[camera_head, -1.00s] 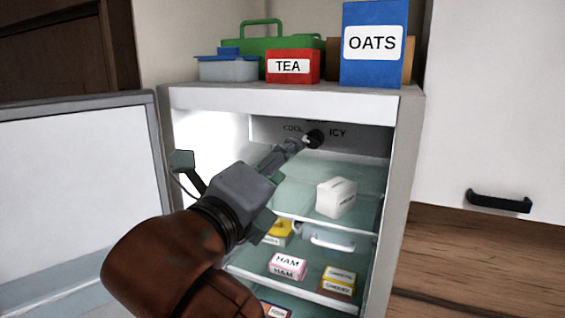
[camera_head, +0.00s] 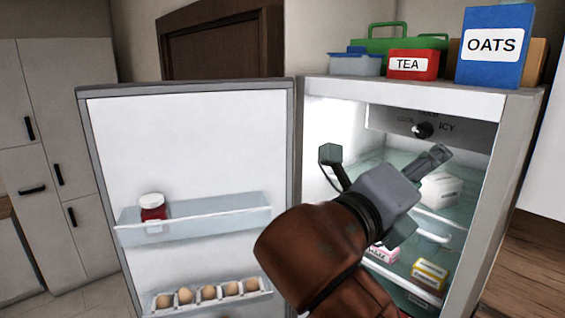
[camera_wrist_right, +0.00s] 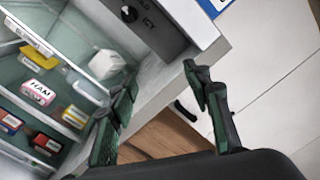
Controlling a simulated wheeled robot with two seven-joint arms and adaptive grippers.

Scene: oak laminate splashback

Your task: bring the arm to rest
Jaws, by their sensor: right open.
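My right gripper (camera_head: 438,155) is in front of the open fridge, below and slightly right of the black dial (camera_head: 423,130) in the head view. In the right wrist view its two fingers (camera_wrist_right: 160,78) are spread with nothing between them. The dial (camera_wrist_right: 128,14) shows apart from the fingers there, on a dark panel with the word ICY beside it. My right forearm covers part of the fridge's lower inside. My left gripper is not in view.
The fridge door (camera_head: 190,150) stands wide open at left, with a red jar (camera_head: 153,212) and eggs (camera_head: 208,293) on its shelves. A white box (camera_head: 440,190) and other packs sit inside. The tea box (camera_head: 412,65) and oats box (camera_head: 493,50) stand on top.

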